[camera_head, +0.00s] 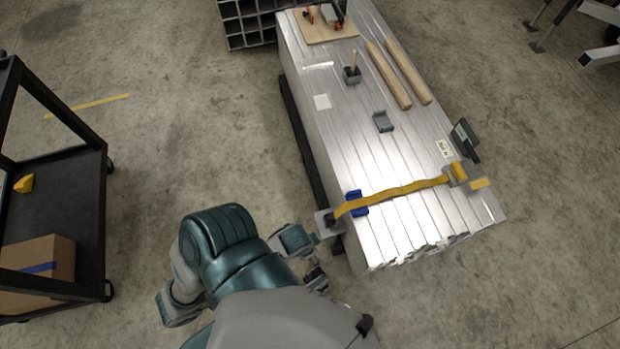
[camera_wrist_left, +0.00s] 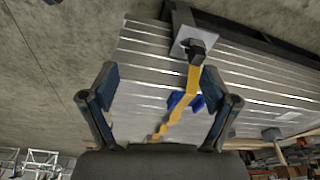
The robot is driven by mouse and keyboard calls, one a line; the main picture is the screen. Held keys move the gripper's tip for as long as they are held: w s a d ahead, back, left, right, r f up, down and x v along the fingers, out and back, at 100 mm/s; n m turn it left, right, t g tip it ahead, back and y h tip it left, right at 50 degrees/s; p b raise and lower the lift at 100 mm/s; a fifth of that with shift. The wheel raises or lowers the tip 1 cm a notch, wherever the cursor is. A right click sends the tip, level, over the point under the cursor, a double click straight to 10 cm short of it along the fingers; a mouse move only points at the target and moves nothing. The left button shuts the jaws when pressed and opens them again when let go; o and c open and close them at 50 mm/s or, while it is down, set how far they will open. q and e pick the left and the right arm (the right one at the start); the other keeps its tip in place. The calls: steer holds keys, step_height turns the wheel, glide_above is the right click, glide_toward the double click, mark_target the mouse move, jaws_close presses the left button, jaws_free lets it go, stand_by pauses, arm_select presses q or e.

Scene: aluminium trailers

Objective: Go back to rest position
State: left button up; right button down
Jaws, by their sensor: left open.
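My left gripper (camera_wrist_left: 160,85) is open in the left wrist view, with its two dark fingers spread and nothing between them. Beyond the fingers, apart from them, are the aluminium trailer planks (camera_wrist_left: 150,60) and a yellow strap (camera_wrist_left: 192,85) with a blue piece (camera_wrist_left: 185,100). In the head view my teal left arm is low, beside the near left corner of the aluminium stack (camera_head: 370,225). Its hand is partly hidden by the arm. My right gripper is in neither view.
The yellow strap (camera_head: 395,192) crosses the stack's near end, by the blue piece (camera_head: 356,203). Two wooden bars (camera_head: 388,75), a grey bracket (camera_head: 383,121) and a small pot (camera_head: 352,75) are on top. A black cart (camera_head: 90,215) stands left. Floor between is clear.

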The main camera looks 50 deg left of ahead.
arm_select(q)
steer(key=shift+d, duration=0.1)
steer(key=s+f+p, duration=0.1)
steer(key=f+p, duration=0.2)
steer(key=f, duration=0.6)
steer(key=s+f+p, duration=0.2)
steer(key=f+p, duration=0.2)
steer(key=f, duration=0.6)
steer(key=shift+s+g, duration=0.25)
steer(key=shift+g, duration=0.05)
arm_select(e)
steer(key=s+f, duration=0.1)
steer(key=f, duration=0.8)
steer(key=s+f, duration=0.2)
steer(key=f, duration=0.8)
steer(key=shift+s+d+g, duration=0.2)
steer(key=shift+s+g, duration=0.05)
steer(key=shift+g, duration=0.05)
